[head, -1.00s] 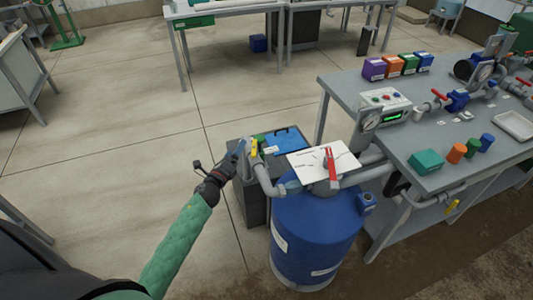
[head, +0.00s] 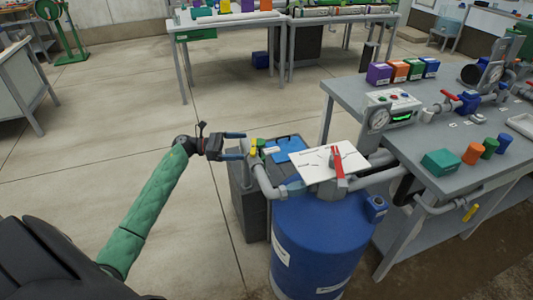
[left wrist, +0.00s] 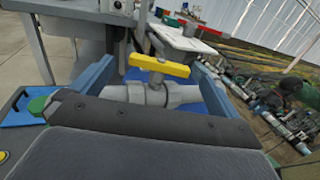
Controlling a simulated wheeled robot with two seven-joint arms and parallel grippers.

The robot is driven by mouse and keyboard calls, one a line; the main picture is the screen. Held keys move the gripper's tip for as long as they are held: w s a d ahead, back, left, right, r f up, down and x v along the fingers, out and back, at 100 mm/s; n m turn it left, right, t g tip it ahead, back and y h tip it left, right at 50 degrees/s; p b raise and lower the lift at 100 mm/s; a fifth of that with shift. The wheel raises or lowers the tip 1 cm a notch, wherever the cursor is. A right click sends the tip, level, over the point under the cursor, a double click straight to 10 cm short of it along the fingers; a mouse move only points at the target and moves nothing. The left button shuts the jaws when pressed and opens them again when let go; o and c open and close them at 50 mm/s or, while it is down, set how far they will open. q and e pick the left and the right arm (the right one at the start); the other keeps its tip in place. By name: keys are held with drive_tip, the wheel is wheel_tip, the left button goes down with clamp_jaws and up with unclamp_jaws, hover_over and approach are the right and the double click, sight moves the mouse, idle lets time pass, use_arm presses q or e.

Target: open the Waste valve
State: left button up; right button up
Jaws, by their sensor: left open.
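A valve with a yellow handle (head: 254,146) sits on a grey pipe beside the blue tank (head: 320,240). In the left wrist view the yellow handle (left wrist: 158,66) stands above a pale valve body (left wrist: 150,95) and looks roughly in line with it. I cannot read a label naming it Waste. My left gripper (head: 244,145) is open, its blue fingers pointing at the valve. In the left wrist view the fingers (left wrist: 150,78) lie on either side of the handle, with visible gaps. My right gripper is not in view.
A red handle (head: 338,165) stands over a white panel (head: 322,157) on the tank top. The grey bench (head: 430,150) with coloured blocks is at right.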

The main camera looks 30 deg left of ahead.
sight(253, 146)
use_arm(q)
drive_tip(key=shift+m+g, duration=0.3)
drive_tip(key=shift+g, duration=0.1)
drive_tip(key=p+x, duration=0.2)
drive_tip(key=x, duration=0.3)
drive_tip(key=shift+w+d, duration=0.2)
drive_tip(key=shift+d, duration=0.1)
drive_tip(key=shift+x, duration=0.95)
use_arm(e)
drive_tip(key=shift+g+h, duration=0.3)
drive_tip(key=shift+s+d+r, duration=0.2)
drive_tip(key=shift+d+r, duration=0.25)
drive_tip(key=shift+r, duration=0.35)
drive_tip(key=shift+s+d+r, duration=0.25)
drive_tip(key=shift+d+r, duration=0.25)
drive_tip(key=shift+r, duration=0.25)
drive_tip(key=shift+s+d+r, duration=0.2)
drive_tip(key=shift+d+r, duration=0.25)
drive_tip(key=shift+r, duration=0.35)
use_arm(q)
drive_tip(key=c, duration=0.9)
drive_tip(key=shift+f, duration=0.1)
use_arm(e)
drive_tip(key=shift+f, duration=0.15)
